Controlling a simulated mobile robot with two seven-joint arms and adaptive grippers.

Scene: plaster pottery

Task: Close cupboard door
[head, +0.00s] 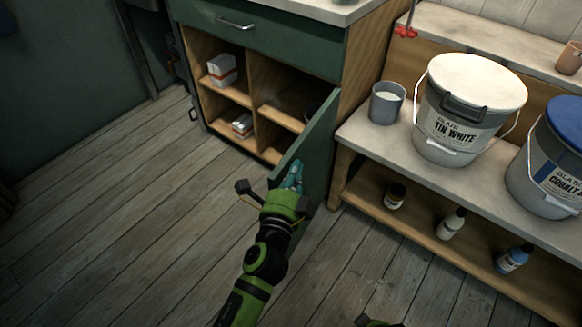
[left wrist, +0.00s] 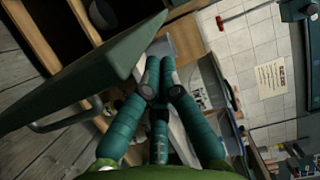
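The green cupboard door (head: 318,145) stands open, swung out from the right side of the wooden cupboard (head: 256,72). In the left wrist view the door (left wrist: 85,72) fills the left side, with its handle (left wrist: 62,122) below it. My left gripper (head: 295,175) is at the door's outer face, near its lower free end. In the left wrist view its teal fingers (left wrist: 160,78) are drawn together with nothing between them. I cannot tell whether they touch the door. Only a small green and black part of my right arm shows at the bottom of the head view.
White cartons (head: 222,69) stand on the cupboard's shelves, inside the frame. A low bench (head: 362,146) to the right holds a grey cup (head: 386,104), a white-lidded bucket (head: 462,112) and a blue-lidded bucket (head: 553,160). The plank floor (head: 120,215) at left is clear.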

